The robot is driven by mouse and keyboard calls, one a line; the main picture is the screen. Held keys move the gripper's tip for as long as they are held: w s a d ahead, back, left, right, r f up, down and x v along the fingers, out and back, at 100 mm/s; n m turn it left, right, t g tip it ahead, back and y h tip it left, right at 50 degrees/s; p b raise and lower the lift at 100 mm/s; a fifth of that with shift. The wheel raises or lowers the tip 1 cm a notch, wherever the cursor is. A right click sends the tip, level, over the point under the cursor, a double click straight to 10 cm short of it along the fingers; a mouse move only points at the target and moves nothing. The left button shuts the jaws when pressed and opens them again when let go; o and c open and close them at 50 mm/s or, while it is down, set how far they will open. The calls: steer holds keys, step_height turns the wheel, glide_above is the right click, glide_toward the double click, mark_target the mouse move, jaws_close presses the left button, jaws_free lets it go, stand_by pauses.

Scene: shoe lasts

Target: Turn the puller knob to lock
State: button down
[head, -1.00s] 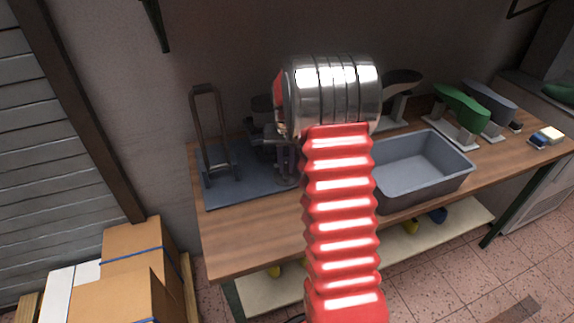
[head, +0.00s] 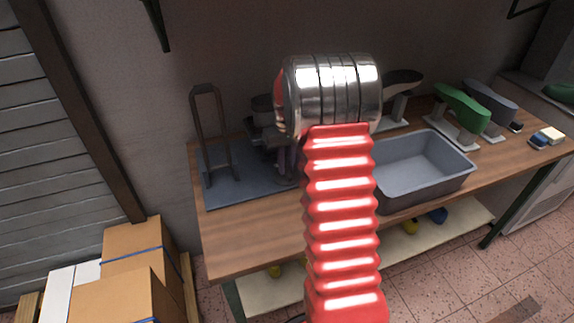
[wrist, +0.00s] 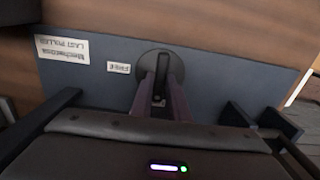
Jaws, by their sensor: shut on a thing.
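The puller knob (wrist: 163,73) is a black bar on a dark round disc, seen in the wrist view on the blue-grey puller plate (wrist: 225,75). Its bar runs up and down in that picture. My gripper (wrist: 162,97) is shut on the knob, one finger on each side of the bar. A small upside-down FREE label (wrist: 119,67) sits left of the disc. I see no lock label. In the head view, the puller base (head: 225,192) lies at the bench's left end, and my arm hides the knob.
A larger upside-down white label (wrist: 62,50) marks the plate. In the head view, a tall dark handle frame (head: 197,130) rises from the base. A grey bin (head: 425,165) stands to the right, with a green last (head: 462,105) beyond it. The bench front (head: 250,232) is clear.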

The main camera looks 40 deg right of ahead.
mark_target(286, 169)
steer(key=c, duration=1.7)
jaws_free()
steer(key=shift+s, duration=0.1)
step_height(286, 169, up, 14)
steer(key=shift+f, duration=0.15)
